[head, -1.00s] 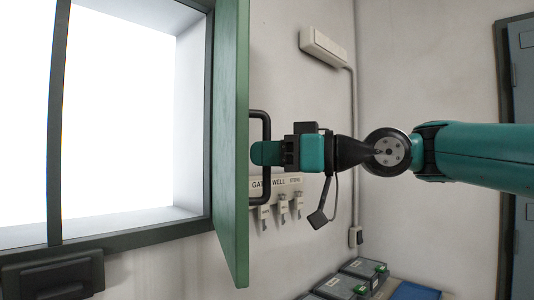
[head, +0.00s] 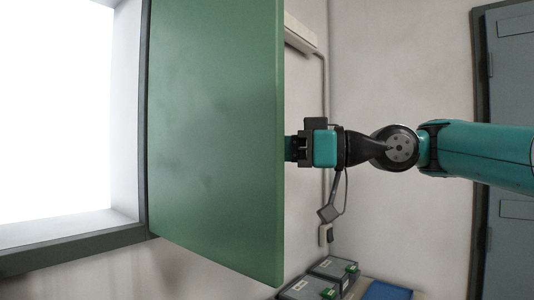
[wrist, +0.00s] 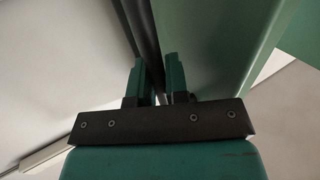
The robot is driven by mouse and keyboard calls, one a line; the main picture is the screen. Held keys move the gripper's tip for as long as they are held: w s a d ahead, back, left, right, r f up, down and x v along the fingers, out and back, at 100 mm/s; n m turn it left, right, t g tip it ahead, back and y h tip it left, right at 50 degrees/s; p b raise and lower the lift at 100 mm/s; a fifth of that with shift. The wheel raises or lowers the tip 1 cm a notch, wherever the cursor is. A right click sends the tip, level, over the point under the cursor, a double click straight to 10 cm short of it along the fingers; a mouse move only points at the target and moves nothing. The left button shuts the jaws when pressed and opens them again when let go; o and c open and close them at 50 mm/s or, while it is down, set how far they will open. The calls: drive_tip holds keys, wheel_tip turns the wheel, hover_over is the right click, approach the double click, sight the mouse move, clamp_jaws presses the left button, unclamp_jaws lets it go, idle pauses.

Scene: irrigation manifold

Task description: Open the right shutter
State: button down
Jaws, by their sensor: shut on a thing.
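The green right shutter (head: 215,120) stands swung out from the right side of the window frame (head: 143,120), its broad face showing in the head view. It also fills the upper right of the wrist view (wrist: 210,40). My gripper (wrist: 160,82) is shut on the shutter's dark bar handle (wrist: 144,35), with one green finger on each side of the bar. In the head view my gripper (head: 292,148) is at the shutter's free edge, and its fingertips and the handle are hidden behind the panel.
Bright window glass (head: 60,110) is at the left. A white wall box (head: 299,35) with a cable run is partly hidden behind the shutter. Grey boxes (head: 330,272) and a blue item (head: 386,290) sit low behind. A grey-blue cabinet (head: 512,110) stands at the right.

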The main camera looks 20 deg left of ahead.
drive_tip(key=shift+w+d, duration=0.1)
drive_tip(key=shift+w, duration=0.45)
drive_tip(key=c, duration=1.1)
unclamp_jaws()
drive_tip(key=shift+s, duration=0.1)
drive_tip(key=shift+c, duration=0.2)
